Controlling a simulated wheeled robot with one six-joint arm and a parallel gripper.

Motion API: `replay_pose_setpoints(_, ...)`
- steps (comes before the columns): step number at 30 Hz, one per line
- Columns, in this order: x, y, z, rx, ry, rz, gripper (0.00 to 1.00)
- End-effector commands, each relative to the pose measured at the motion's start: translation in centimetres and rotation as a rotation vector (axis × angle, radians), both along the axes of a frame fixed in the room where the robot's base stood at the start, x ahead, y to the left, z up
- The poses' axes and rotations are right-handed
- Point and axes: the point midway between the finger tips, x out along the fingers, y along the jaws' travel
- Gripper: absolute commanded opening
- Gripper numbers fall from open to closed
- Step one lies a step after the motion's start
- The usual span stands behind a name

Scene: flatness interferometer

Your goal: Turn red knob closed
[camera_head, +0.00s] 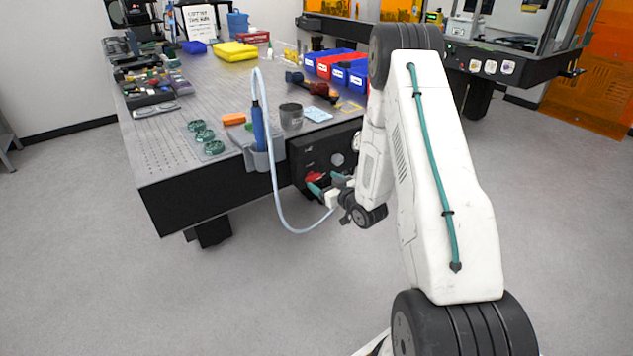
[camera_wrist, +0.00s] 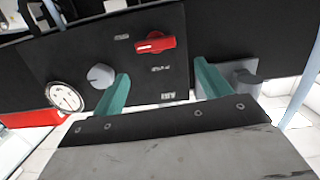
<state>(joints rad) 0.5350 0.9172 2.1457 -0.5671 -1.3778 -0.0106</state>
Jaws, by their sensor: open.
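The red knob (camera_wrist: 155,43) is on a black panel (camera_wrist: 180,75) and lies roughly level in the wrist view, tilted slightly. In the head view the red knob (camera_head: 316,177) shows on the panel at the table's front side, partly behind my gripper. My gripper (camera_head: 328,183) is close to the panel. In the wrist view my gripper (camera_wrist: 158,85) has its two teal fingers spread apart, with nothing between them. The red knob appears beyond the fingertips, above the middle of the gap. I cannot tell whether a finger touches the panel.
A grey round knob (camera_wrist: 101,76) and a gauge (camera_wrist: 66,97) are left of the red knob in the wrist view. A blue-handled tool (camera_head: 258,128) with a pale hose (camera_head: 278,200) stands in a grey holder by the panel. The floor in front is clear.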

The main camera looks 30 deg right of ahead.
Motion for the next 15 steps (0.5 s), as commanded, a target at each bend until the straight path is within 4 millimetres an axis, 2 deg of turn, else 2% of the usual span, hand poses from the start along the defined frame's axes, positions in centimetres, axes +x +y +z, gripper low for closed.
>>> replay_pose_setpoints(1, -0.7, -0.3, -1.3, 0.019, -0.030, -0.001, 0.76)
replay_pose_setpoints(3, -1.3, -0.4, -2.2, 0.037, -0.072, 0.003, 0.76)
replay_pose_setpoints(8, -1.8, -0.5, -2.9, 0.055, -0.122, 0.005, 0.76)
replay_pose_setpoints(11, -0.9, -0.4, -3.0, 0.057, -0.129, 0.008, 0.76)
replay_pose_setpoints(15, 1.4, -0.3, -2.9, 0.056, -0.129, 0.008, 0.76)
